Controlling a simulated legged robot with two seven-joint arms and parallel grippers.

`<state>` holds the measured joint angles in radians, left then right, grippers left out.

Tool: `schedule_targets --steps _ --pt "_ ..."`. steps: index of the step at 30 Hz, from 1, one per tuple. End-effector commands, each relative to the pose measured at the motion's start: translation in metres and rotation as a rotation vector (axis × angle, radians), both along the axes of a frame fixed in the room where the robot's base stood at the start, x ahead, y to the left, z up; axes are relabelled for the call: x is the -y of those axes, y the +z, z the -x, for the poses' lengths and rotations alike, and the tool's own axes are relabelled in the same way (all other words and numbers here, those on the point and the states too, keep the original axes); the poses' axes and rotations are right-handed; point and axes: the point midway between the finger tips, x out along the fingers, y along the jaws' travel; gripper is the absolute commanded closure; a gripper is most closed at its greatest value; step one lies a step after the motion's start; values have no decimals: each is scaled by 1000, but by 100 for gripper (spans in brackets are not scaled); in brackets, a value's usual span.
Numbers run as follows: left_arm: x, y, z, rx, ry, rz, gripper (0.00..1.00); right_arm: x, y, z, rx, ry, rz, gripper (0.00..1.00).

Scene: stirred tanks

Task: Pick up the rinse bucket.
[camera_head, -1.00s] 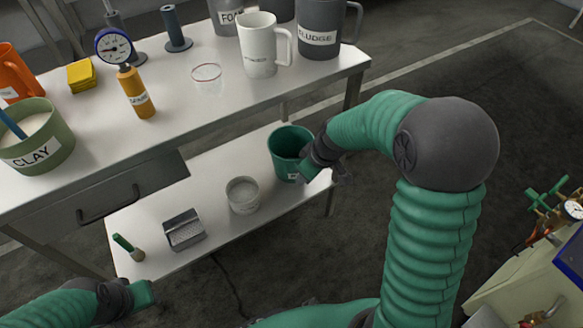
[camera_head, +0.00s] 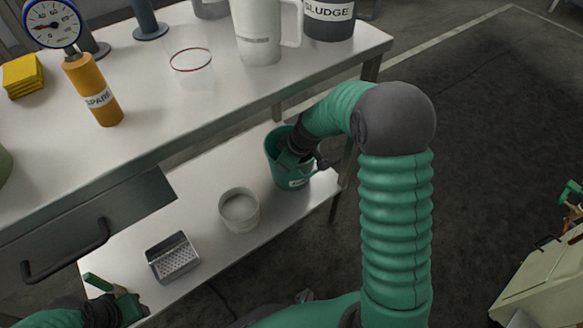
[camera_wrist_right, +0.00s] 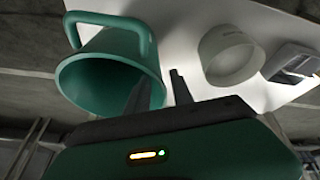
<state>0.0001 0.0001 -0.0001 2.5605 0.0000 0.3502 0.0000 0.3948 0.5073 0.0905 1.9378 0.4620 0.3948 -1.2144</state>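The rinse bucket, taken to be the teal bucket (camera_head: 274,167) with a white label, stands upright on the lower shelf near its right end. In the right wrist view its open mouth, handle and side wall show (camera_wrist_right: 88,82). My right gripper (camera_head: 293,157) is at the bucket's mouth from above. In the right wrist view my right gripper (camera_wrist_right: 159,90) is open: one finger overlaps the bucket's mouth, the other lies just outside its wall. I cannot tell whether they touch it. My left gripper (camera_head: 130,306) is beside a green-handled brush at lower left; its fingers are unclear.
A white tub (camera_head: 239,211) and a metal grater-like box (camera_head: 173,258) stand left of the bucket on the lower shelf (camera_head: 205,205). The worktop (camera_head: 200,110) overhangs behind, carrying a clear beaker, a SPARE cylinder and pitchers.

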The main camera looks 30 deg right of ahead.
Motion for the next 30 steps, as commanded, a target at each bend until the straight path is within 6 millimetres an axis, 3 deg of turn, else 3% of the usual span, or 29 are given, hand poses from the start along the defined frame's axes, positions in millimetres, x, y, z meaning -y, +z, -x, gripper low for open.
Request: schedule_targets --steps 9,16,23,30 --pt "0 -41 0 0 0 0 64 -1 -48 -21 0 1 0 72" --pt "0 -38 0 1 0 0 64 -1 -46 -23 2 -1 1 72" --pt "0 -38 0 1 0 0 64 -1 -46 -23 2 -2 1 100" --pt "0 -38 0 1 0 0 64 -1 -46 -23 1 -1 0 100"
